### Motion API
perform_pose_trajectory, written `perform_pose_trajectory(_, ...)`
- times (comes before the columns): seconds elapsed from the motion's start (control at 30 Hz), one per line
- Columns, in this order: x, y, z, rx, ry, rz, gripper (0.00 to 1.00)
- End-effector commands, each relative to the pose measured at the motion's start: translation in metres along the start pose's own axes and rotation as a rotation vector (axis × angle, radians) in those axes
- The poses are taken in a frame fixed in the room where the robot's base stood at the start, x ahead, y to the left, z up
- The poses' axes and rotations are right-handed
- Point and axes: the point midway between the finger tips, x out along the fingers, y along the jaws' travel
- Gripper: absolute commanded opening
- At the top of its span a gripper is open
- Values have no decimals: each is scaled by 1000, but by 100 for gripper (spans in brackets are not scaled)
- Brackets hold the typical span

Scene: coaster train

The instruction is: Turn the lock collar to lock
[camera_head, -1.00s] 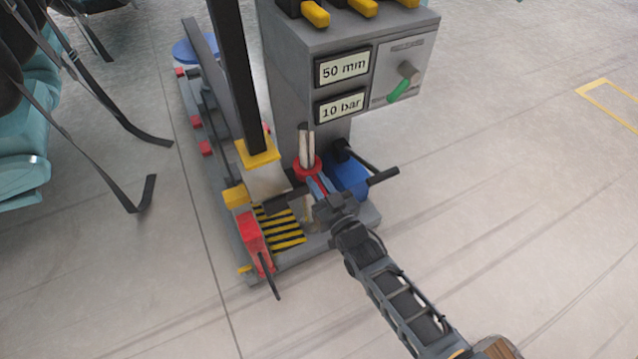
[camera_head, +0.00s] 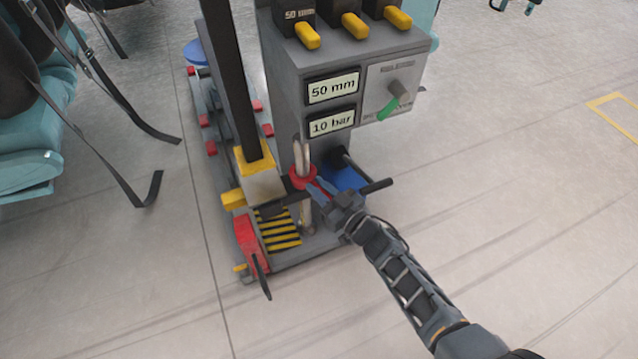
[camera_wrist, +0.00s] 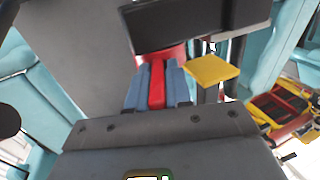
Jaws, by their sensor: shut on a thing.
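The red lock collar (camera_head: 302,178) sits around the foot of pale upright rods on the grey machine. Its red handle points to the lower right, toward my gripper (camera_head: 321,190). In the wrist view, my gripper's two blue fingers (camera_wrist: 157,88) are shut on the red handle (camera_wrist: 157,85), one on each side. More red of the collar shows beyond the fingertips, partly hidden by a dark block.
A black post in a yellow socket (camera_head: 257,160) stands left of the collar. A black handle bar (camera_head: 377,186) and blue part (camera_head: 347,179) are close on the right. Displays (camera_head: 333,88) read 50 mm and 10 bar.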

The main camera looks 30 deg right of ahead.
Motion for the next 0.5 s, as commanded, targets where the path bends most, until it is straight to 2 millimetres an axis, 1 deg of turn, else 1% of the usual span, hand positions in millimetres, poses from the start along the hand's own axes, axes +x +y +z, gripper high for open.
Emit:
perform_pose_trajectory(0.03,0,2,-2,0,-2,-21,0)
perform_pose_trajectory(0.3,0,5,0,-1,-1,-140,0)
perform_pose_trajectory(0.5,1,8,1,0,-1,-198,0)
